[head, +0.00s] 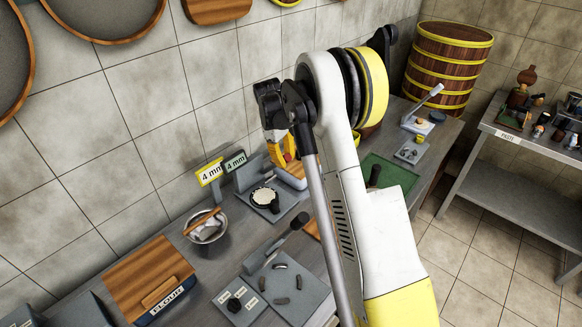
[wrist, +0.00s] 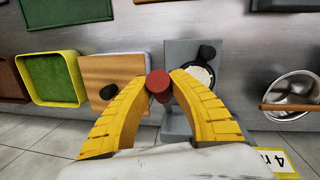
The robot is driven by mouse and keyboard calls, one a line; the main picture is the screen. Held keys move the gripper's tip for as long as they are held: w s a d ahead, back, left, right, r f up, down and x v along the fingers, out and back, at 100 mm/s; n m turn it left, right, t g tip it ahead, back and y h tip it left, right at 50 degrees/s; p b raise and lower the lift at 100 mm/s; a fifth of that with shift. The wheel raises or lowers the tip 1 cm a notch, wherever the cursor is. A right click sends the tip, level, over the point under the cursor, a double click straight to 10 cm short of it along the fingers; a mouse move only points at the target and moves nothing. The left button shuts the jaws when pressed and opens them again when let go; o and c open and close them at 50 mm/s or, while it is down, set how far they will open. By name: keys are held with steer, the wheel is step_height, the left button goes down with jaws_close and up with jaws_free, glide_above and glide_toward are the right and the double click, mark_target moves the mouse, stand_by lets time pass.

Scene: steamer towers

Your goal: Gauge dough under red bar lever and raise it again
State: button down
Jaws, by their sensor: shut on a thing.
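My gripper (wrist: 158,92) has its yellow fingers closed around a red cylindrical bar end (wrist: 158,82), the red bar lever's grip. In the head view my gripper (head: 287,157) hangs above the back of the counter, with a bit of red between its fingers. Right beside the red bar, the grey gauge (wrist: 182,52) carries a pale round dough (wrist: 197,73) in a dark ring. The gauge (head: 283,207) and dough (head: 263,196) also show in the head view, left of and below my gripper. The lever's arm is mostly hidden by my fingers.
A metal bowl (head: 206,226), a flour box (head: 150,280) and a grey plate with dark pieces (head: 290,285) lie nearer. A wooden block (wrist: 113,70) and a yellow-rimmed green tray (wrist: 50,78) sit on the gauge's other side.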

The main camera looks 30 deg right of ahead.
steer(key=shift+w+a+r+g+h, duration=0.2)
steer(key=shift+w+a+r+g, duration=0.1)
steer(key=shift+w+r+g, duration=0.35)
steer(key=shift+w+a+r+g+h, duration=0.25)
steer(key=shift+w+r+g, duration=0.15)
steer(key=shift+w, duration=0.3)
steer(key=c, duration=1.2)
jaws_free()
steer(key=shift+w+f, duration=0.1)
steer(key=v, duration=1.2)
